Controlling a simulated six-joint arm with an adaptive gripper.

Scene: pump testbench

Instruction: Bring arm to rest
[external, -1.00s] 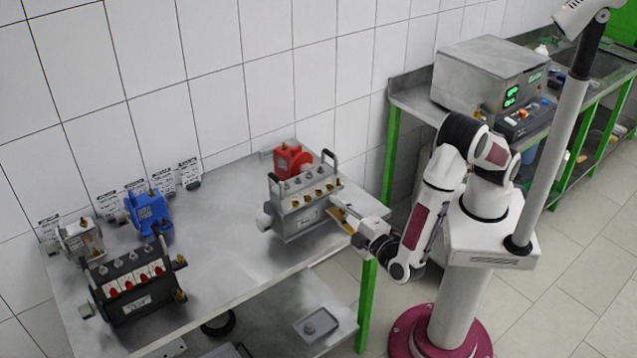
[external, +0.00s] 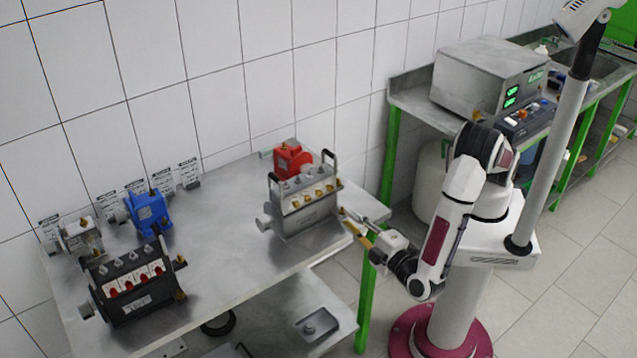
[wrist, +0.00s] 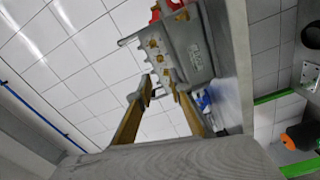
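My arm reaches left from its white pedestal in the external view, with its elbow low beside the bench's right end. My gripper (external: 346,217) is at the right edge of the steel bench, just right of the grey pump unit (external: 306,211). Its two gold-coloured fingers are spread apart with nothing between them. In the wrist view the open gripper (wrist: 161,80) points toward the grey pump unit (wrist: 186,50), which lies just beyond the fingertips. I cannot tell whether the right fingertip touches it.
A red pump (external: 291,160) stands behind the grey unit. A blue pump (external: 149,213) and a black pump unit (external: 135,285) stand on the bench's left. A steel control box (external: 488,75) sits on the back bench. The steel bench's middle (external: 222,240) is clear.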

